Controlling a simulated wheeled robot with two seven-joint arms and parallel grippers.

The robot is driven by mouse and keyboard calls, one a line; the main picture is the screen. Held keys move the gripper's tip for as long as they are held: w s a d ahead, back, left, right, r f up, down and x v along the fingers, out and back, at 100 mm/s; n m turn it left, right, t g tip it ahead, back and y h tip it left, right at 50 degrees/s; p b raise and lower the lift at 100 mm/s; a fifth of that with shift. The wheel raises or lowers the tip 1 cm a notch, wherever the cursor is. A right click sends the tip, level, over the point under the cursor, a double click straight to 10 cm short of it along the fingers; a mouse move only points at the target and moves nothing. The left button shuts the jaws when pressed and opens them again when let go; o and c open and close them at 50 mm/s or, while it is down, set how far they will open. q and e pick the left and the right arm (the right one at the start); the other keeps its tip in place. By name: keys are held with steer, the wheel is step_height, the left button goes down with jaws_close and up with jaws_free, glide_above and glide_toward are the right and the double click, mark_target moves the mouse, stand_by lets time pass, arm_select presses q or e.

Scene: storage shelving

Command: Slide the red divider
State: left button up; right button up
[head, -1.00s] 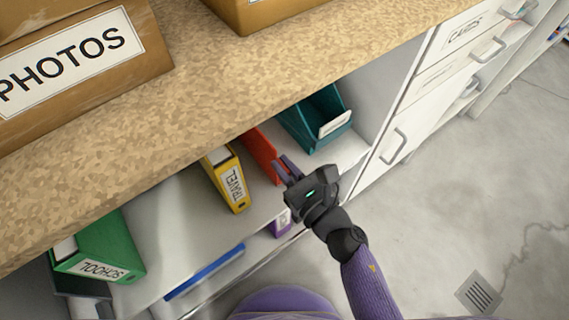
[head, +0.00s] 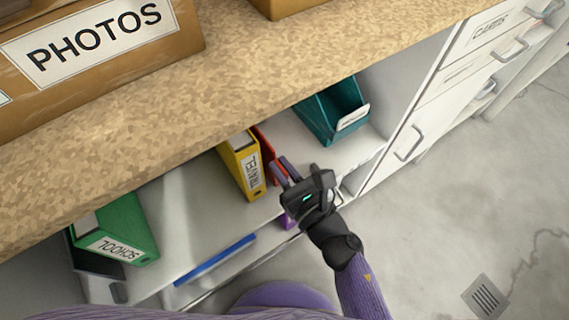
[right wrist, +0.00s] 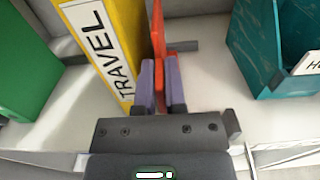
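The red divider (head: 266,145) stands upright on the white shelf, just right of the yellow TRAVEL binder (head: 242,168). In the right wrist view the red divider (right wrist: 158,45) runs down between the two purple-grey fingers of my right gripper (right wrist: 161,88). The fingers sit close on both sides of it, and the yellow binder (right wrist: 108,45) is close at their left. In the head view my right gripper (head: 286,170) reaches in at the shelf front and hides the divider's near end. My left gripper is not in view.
A teal bin (head: 325,118) stands to the right, with clear shelf between it and the divider. A green SCHOOL binder (head: 115,228) stands far left. The counter (head: 215,115) overhangs the shelf. A blue strip (head: 215,260) lies along the front edge.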

steer(key=o, duration=0.4)
steer(key=shift+s+d, duration=0.1)
steer(key=v, duration=0.9)
steer(key=shift+s+d+p, duration=0.25)
steer(key=shift+s+p, duration=0.05)
